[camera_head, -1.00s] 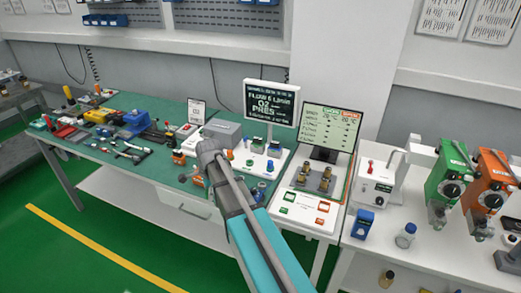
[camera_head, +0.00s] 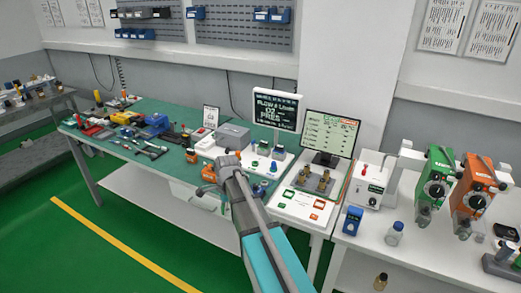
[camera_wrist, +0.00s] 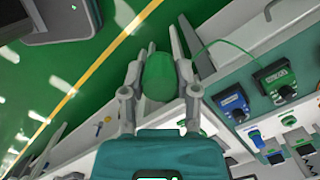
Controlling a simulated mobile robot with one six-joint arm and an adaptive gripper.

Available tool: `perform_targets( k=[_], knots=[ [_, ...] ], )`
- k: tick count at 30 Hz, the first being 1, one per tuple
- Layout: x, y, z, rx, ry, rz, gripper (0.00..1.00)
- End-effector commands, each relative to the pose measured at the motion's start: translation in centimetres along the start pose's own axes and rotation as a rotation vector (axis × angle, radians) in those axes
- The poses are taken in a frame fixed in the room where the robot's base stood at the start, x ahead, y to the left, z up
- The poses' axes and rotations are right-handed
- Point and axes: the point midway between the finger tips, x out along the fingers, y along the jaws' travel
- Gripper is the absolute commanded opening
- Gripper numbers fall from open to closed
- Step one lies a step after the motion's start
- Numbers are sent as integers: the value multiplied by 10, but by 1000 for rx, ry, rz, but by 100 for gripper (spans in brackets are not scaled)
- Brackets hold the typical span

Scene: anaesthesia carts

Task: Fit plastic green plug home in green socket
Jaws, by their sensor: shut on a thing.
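My gripper (camera_wrist: 160,82) is shut on the rounded green plug (camera_wrist: 160,77) in the wrist view, with a finger on each side. The plug is held clear over the green floor. A thin green cable curves from near the plug to a green box (camera_wrist: 284,82) at the right, beside a blue box (camera_wrist: 232,104). Green-marked rectangles (camera_head: 290,193) show on the white panel below the brass fittings; I cannot tell which green part is the socket.
The green-topped bench (camera_head: 170,172) holds several tools and boxes. A white panel (camera_head: 303,205) with brass fittings (camera_head: 322,181) and a monitor (camera_head: 328,135) stands right of my arm. Green (camera_head: 437,180) and orange (camera_head: 472,188) vaporizer-like units are farther right. The floor at left is open.

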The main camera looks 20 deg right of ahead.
Motion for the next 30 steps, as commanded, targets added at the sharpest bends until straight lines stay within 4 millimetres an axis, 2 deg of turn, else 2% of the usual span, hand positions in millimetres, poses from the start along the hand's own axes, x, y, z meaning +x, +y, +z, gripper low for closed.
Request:
perform_targets(
  k=[21,30],
  knots=[
    [-2,1,-18,26,0,-3,1],
    [-4,2,-32,46,0,-6,1]
  ],
)
